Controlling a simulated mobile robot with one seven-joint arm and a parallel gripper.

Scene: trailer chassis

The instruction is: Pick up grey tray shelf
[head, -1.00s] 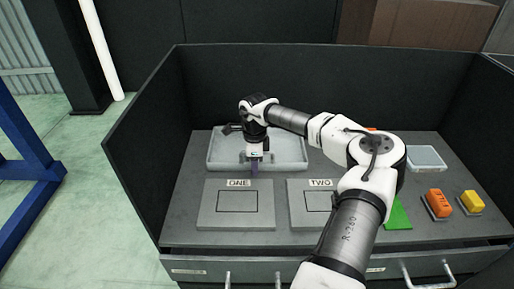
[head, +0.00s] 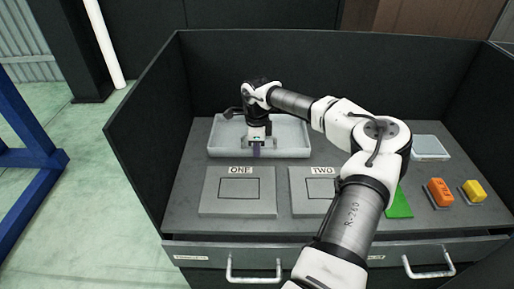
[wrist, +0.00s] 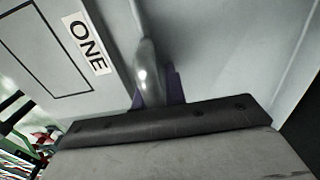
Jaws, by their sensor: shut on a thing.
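The grey tray (head: 218,150), a shallow pale rectangular tray with raised walls, sits at the back left of the bench, behind the panel marked ONE. My gripper (head: 256,151) points down at the middle of its front wall and is shut on that wall. In the wrist view, the purple fingers of my gripper (wrist: 158,88) stand on both sides of the tray's rounded grey rim (wrist: 147,60). The tray looks level in the head view; I cannot tell whether it is clear of the bench. My wrist hides part of its inside.
Panels ONE (head: 238,205) and TWO (head: 308,203) lie in front. At right are a clear-topped box (head: 430,147), a green piece (head: 400,206), an orange block (head: 440,192) and a yellow block (head: 474,190). Dark walls (head: 330,75) close the back and sides.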

